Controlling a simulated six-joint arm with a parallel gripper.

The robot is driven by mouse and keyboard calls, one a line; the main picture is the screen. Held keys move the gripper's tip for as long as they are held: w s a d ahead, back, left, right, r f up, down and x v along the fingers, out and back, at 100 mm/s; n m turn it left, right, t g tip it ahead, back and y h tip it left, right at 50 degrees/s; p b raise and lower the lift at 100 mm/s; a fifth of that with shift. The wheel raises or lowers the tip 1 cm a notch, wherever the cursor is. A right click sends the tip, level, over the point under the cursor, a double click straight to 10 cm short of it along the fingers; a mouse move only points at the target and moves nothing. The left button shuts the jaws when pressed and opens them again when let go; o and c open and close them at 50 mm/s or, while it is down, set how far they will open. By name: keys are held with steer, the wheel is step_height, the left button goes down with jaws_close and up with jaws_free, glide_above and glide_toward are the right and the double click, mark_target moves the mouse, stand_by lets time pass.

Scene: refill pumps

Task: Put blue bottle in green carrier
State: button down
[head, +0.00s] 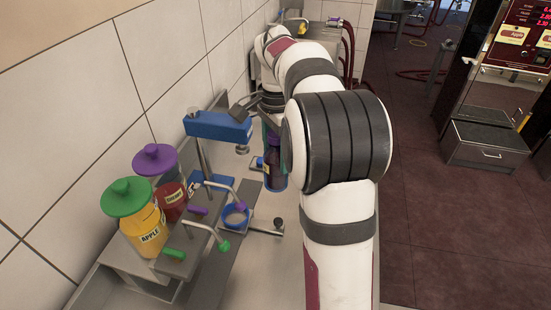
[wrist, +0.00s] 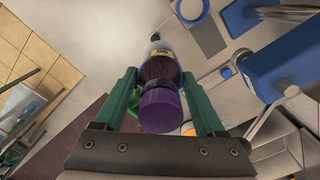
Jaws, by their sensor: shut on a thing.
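My gripper (wrist: 160,78) has its two green fingers on either side of a bottle (wrist: 159,68) in the wrist view and is shut on it. The bottle has a purple cap (wrist: 160,109) towards the camera, dark contents, bluish clear walls and a yellow label. In the head view the bottle (head: 274,165) stands out left of my arm, roughly upright, with a blue lower end. My arm hides most of the gripper there. I cannot tell whether the bottle's base touches the counter. I cannot make out a green carrier in either view.
A blue-headed press (head: 218,126) stands left of the bottle. Nearer are a yellow jar (head: 143,230) with a green lid, a red jar (head: 171,199) with a purple lid, metal spouts and a blue bowl (head: 236,217). A tiled wall bounds the left.

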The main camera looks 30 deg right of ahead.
steer(key=shift+s+a+r+n, duration=1.65)
steer(key=shift+a+r+n, duration=3.05)
steer(key=shift+n, duration=3.5)
steer(key=s+d+f+m, duration=0.2)
steer(key=d+f+m, duration=0.2)
steer(key=d+m, duration=0.4)
steer(key=s+d+f+m, duration=0.35)
steer(key=d+m, duration=0.25)
steer(key=d, duration=0.4)
steer(key=s+d+f+m, duration=0.1)
steer(key=d+f+m, duration=0.3)
steer(key=d+m, duration=0.4)
steer(key=w+d+f+n, duration=0.1)
steer(key=d+f, duration=0.3)
steer(key=f, duration=0.6)
steer(key=shift+w+f, duration=0.2)
steer(key=shift+f, duration=0.15)
